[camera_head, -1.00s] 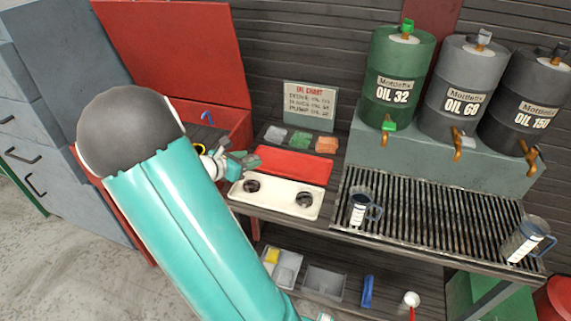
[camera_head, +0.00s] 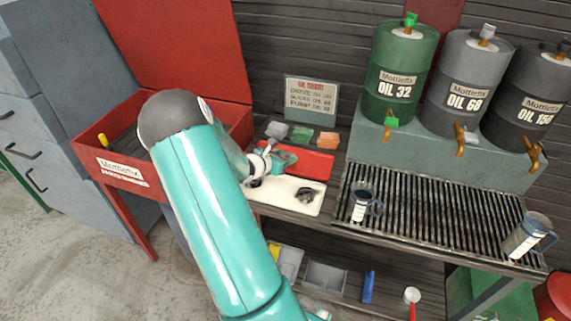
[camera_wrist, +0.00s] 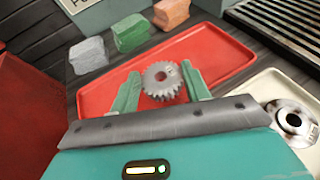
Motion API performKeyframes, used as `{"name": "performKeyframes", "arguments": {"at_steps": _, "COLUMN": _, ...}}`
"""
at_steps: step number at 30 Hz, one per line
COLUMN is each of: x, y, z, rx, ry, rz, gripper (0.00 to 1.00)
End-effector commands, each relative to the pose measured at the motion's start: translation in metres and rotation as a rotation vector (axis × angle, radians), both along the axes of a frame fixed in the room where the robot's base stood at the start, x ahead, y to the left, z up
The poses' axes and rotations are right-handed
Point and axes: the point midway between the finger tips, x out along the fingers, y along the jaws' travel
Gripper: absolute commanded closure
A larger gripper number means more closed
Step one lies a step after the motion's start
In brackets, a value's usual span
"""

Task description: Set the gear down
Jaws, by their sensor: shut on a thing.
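My gripper (camera_wrist: 161,88) is shut on a grey toothed gear (camera_wrist: 161,78), which shows between its two green fingers in the wrist view. The gear appears over the red tray (camera_wrist: 228,50); I cannot tell whether it touches the tray. In the head view my gripper (camera_head: 282,158) is at the left part of the red tray (camera_head: 312,165), and the gear is not clearly visible there. The cream tray (camera_head: 286,203) lies in front of the red tray and holds a dark round part (camera_head: 305,194) on its right side.
Grey, green and orange blocks (camera_head: 302,134) sit behind the red tray. A drip grate (camera_head: 430,210) with two measuring jugs (camera_head: 361,204) is to the right, below the oil drums (camera_head: 400,70). An open red chest (camera_head: 115,150) stands at the left.

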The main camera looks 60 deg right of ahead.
Motion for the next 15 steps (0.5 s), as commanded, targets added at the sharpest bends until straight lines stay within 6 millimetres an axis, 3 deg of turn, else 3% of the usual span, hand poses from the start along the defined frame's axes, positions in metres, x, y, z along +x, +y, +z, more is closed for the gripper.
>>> {"name": "performKeyframes", "arguments": {"at_steps": 6, "x": -0.002, "y": -0.005, "z": -0.031, "rx": 0.001, "ry": 0.003, "rz": -0.001, "gripper": 0.87}}
{"name": "performKeyframes", "arguments": {"at_steps": 13, "x": -0.002, "y": -0.004, "z": -0.037, "rx": 0.001, "ry": 0.001, "rz": -0.002, "gripper": 0.87}}
{"name": "performKeyframes", "arguments": {"at_steps": 14, "x": -0.002, "y": -0.004, "z": -0.037, "rx": 0.002, "ry": 0.001, "rz": -0.001, "gripper": 0.51}}
{"name": "performKeyframes", "arguments": {"at_steps": 15, "x": -0.002, "y": -0.004, "z": -0.037, "rx": 0.002, "ry": 0.001, "rz": -0.001, "gripper": 0.44}}
